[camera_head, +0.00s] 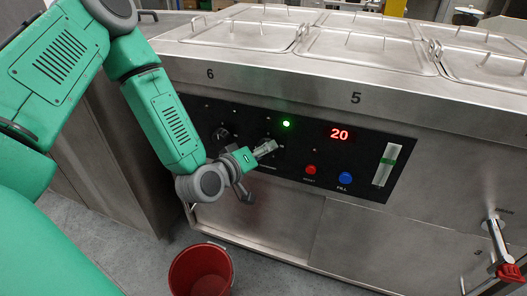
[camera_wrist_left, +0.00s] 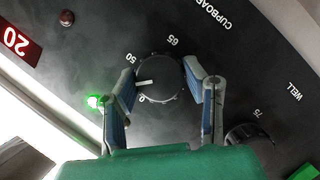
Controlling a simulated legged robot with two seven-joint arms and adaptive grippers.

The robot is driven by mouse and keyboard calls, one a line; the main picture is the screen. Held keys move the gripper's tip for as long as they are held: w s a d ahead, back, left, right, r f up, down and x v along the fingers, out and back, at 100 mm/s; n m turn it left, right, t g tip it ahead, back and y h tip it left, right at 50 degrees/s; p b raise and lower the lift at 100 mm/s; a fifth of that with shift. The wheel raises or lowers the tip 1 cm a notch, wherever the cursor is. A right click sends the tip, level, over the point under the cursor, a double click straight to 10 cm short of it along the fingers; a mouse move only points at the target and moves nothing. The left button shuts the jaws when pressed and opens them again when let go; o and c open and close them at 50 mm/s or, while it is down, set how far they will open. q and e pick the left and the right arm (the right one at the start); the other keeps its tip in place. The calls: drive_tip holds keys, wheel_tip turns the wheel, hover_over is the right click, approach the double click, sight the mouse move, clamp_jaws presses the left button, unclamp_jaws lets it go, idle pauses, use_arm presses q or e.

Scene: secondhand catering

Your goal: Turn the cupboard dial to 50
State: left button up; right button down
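The round black cupboard dial (camera_wrist_left: 160,78) shows in the left wrist view, beside the "CUPBOARD" label. Its white pointer (camera_wrist_left: 145,83) points left, between the 50 and 0 marks. My left gripper (camera_wrist_left: 160,70) has its fingers apart, one on each side of the dial. The tips are close to the dial's rim; I cannot tell whether they touch it. In the head view my left gripper (camera_head: 268,148) is at the black control panel (camera_head: 335,168) and hides part of the dial. My right gripper is not in view.
A lit green lamp (camera_head: 286,124) and a red display reading 20 (camera_head: 340,134) are on the panel. A red button (camera_head: 310,170) and a blue button (camera_head: 345,177) sit right of the gripper. The well dial (camera_wrist_left: 250,136) is nearby. A red bucket (camera_head: 201,272) stands below.

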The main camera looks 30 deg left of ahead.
use_arm(q)
drive_tip(key=shift+f, duration=0.1)
drive_tip(key=c, duration=0.3)
drive_tip(key=m+g+y+p, duration=0.1)
drive_tip(key=m+p, duration=0.1)
drive_tip(key=p, duration=0.1)
drive_tip(key=m+y+p, duration=0.2)
drive_tip(key=m+p, duration=0.1)
drive_tip(key=shift+s+d+g+p, duration=0.1)
drive_tip(key=shift+g+p, duration=0.2)
drive_tip(key=shift+g, duration=0.1)
idle(0.5)
drive_tip(key=o, duration=1.1)
